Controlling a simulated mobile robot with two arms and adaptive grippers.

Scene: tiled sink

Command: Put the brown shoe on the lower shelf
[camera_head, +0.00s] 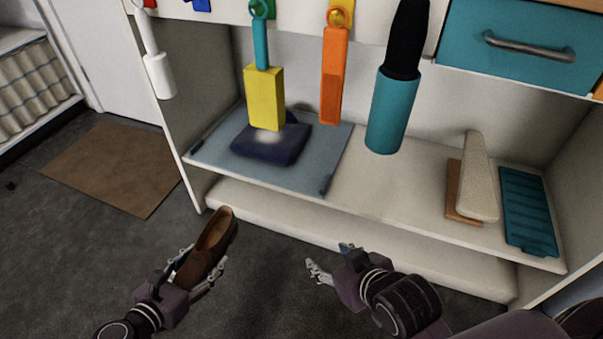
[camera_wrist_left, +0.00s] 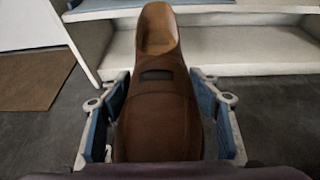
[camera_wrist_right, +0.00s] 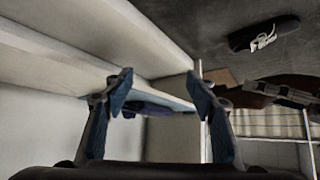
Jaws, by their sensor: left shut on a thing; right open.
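The brown shoe (camera_head: 208,247) is held above the dark floor, in front of the shelf unit's left end. My left gripper (camera_head: 202,274) is shut on it, a finger on each side. In the left wrist view the shoe (camera_wrist_left: 157,95) lies between the fingers, its opening pointing away towards the shelves. The lower shelf (camera_head: 350,245) is a long white board close to the floor, beyond the shoe; its visible front part is bare. My right gripper (camera_head: 333,260) is open and empty in front of this shelf. Its open fingers (camera_wrist_right: 160,95) also show in the right wrist view.
The board above holds a grey mat (camera_head: 215,160) with a dark blue folded item (camera_head: 271,142), a beige block (camera_head: 478,178) and a teal tray (camera_head: 527,212). Yellow, orange and teal tools hang over it. A brown doormat (camera_head: 112,166) lies left. A black shoe (camera_wrist_right: 264,35) is on the floor.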

